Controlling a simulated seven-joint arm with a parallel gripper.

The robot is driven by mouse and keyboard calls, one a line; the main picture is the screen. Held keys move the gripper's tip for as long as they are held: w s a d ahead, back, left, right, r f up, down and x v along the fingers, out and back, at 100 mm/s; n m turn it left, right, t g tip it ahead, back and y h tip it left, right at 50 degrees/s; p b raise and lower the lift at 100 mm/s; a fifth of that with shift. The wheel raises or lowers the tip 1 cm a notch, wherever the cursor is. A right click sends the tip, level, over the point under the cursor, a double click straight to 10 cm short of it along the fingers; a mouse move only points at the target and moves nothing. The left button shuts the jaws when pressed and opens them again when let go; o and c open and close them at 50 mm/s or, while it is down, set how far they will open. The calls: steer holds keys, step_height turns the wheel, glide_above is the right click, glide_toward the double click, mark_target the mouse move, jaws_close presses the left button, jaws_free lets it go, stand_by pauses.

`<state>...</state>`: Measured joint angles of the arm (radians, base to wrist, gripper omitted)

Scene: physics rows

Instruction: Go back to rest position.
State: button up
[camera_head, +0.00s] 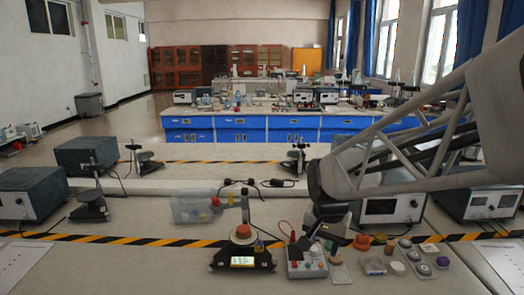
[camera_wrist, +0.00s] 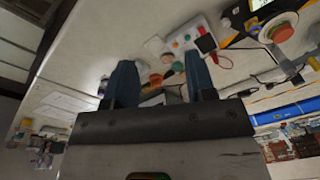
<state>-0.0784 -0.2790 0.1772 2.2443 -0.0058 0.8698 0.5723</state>
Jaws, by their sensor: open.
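My gripper (camera_head: 325,238) is at the end of my grey truss-like arm, which reaches in from the right in the head view. It is low over the front bench (camera_head: 150,262), close to a white control box (camera_head: 306,266) with coloured knobs. In the wrist view my two dark fingers (camera_wrist: 158,60) stand apart, with nothing held between them. I cannot tell the exact height of the fingertips above the bench.
A black device with a lit yellow display (camera_head: 243,262) and a red-topped disc (camera_head: 243,232) stand left of the gripper. Small coloured pieces (camera_head: 362,242) and round parts (camera_head: 421,268) lie to its right. A clear bin (camera_head: 192,208) is behind left. The bench's front left is clear.

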steer(key=s+d+r+n, duration=0.1)
steer(key=s+d+n, duration=0.1)
steer(key=s, duration=0.8)
steer(key=s+d+r+n+t, duration=0.1)
steer(key=s+d+n, duration=0.1)
steer(key=s, duration=0.8)
steer(key=shift+n, duration=0.7)
